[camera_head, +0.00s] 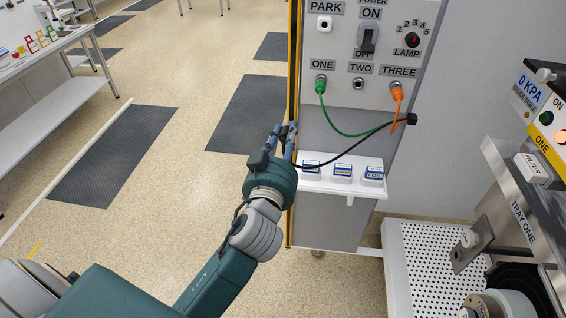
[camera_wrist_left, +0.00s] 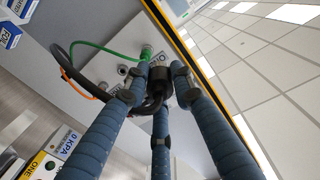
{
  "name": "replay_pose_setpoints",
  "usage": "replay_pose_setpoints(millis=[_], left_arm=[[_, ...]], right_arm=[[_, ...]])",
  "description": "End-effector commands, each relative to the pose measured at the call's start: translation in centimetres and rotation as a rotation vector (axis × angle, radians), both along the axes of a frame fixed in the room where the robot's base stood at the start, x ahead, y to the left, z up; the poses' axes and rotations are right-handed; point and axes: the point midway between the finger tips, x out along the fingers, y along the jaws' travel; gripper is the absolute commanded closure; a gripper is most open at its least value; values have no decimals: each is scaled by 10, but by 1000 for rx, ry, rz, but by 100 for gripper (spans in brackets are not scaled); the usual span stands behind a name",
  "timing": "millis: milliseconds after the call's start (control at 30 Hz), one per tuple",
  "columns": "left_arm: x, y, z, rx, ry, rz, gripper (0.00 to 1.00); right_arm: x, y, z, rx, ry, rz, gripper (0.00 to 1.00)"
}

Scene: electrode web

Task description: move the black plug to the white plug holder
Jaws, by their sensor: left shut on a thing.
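My left gripper (camera_head: 283,136) is shut on the black plug (camera_head: 290,132), left of the panel's lower part and above the small white shelf. In the left wrist view the fingers (camera_wrist_left: 158,82) close around the black plug (camera_wrist_left: 160,88), and its black cable bends away to the left. The white plug holder (camera_head: 325,24) is a white square with a dark hole, under the PARK label at the panel's top left. It is well above the gripper and looks empty. My right gripper is not in view.
A green plug (camera_head: 321,85) sits in socket ONE and an orange plug (camera_head: 397,92) in socket THREE. Socket TWO (camera_head: 358,83) is empty. Their cables and the black one meet at a black clip (camera_head: 411,119). Small boxes stand on the white shelf (camera_head: 325,186). A yellow edge (camera_head: 294,60) borders the panel.

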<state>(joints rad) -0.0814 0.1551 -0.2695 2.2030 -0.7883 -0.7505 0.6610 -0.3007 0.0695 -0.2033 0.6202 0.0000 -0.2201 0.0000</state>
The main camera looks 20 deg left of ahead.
Motion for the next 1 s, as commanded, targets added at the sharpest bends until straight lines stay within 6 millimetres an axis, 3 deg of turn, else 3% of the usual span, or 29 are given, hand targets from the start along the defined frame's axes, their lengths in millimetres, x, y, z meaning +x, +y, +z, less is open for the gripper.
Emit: replay_pose_setpoints(millis=[33,200,433,633,1000], left_arm=[[20,2,29,-18,-13,20,100],[79,0,87,-64,-21,61,100],[130,-15,150,-105,-30,64,100],[146,-24,171,-118,-31,56,100],[147,-25,172,-123,-32,54,100]], right_arm=[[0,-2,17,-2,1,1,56],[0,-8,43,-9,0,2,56],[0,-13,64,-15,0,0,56],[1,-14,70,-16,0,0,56],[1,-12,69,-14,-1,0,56]])
